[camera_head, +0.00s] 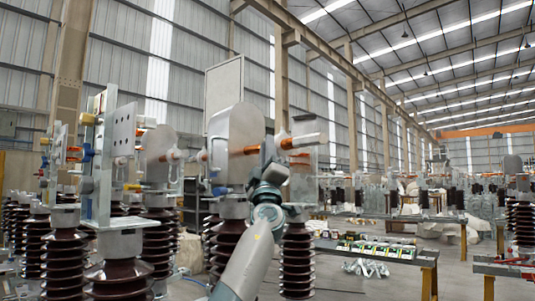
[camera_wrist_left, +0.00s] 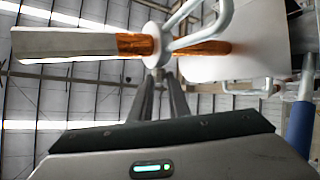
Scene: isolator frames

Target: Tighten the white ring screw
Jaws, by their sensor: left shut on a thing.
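The white ring screw (camera_wrist_left: 153,38) shows in the left wrist view as a pale round disc with curved bars beside it, around a copper-coloured rod (camera_wrist_left: 135,45). My left gripper (camera_wrist_left: 158,78) reaches up from below, and its fingers are shut on the lower edge of the ring screw. In the head view my left gripper (camera_head: 271,152) is at the middle, just under the copper rod (camera_head: 303,141). The ring screw is small there and partly hidden by the gripper. My right gripper is in neither view.
A large pale rounded plate (camera_head: 236,140) stands close left of my gripper. Brown ribbed insulators (camera_head: 297,262) stand below and beside my arm. A metal frame with a clear plate (camera_head: 103,165) stands at the left. A table (camera_head: 385,252) with small parts is at right.

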